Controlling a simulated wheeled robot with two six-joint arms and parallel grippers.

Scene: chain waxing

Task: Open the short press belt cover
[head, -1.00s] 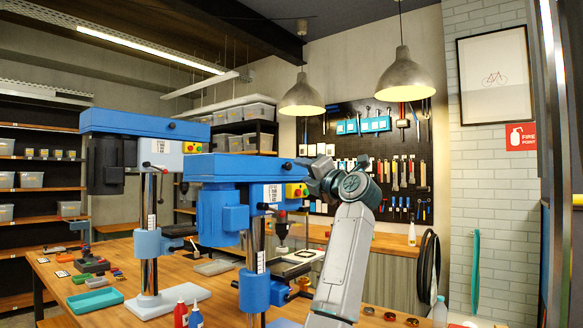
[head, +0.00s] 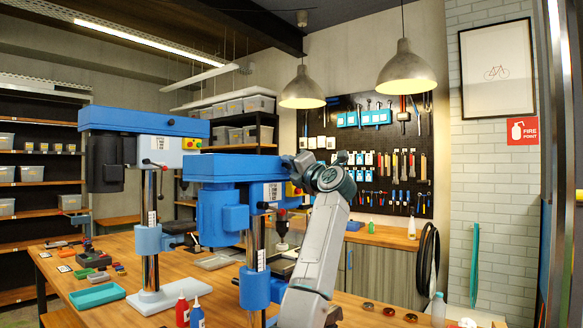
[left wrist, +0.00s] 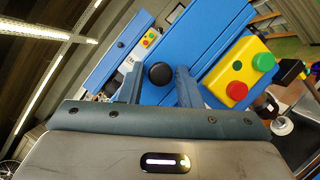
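The short press (head: 222,213) stands in the middle of the head view, its blue belt cover (head: 235,167) closed on top. My left gripper (head: 298,165) is at the cover's right end, with its wrist hiding part of the yellow switch box. In the left wrist view, my left gripper's two fingers (left wrist: 160,86) are apart. A round black knob (left wrist: 160,74) on the blue cover (left wrist: 215,50) shows between the fingertips; I cannot tell whether they touch it. The yellow box (left wrist: 240,70) with green and red buttons is right of the fingers. My right gripper is not in view.
The tall press (head: 148,240) with its own blue cover (head: 143,121) stands to the left. The wooden bench (head: 95,262) holds a green tray (head: 97,296), small parts and two bottles near the short press. A pegboard and lamps are behind.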

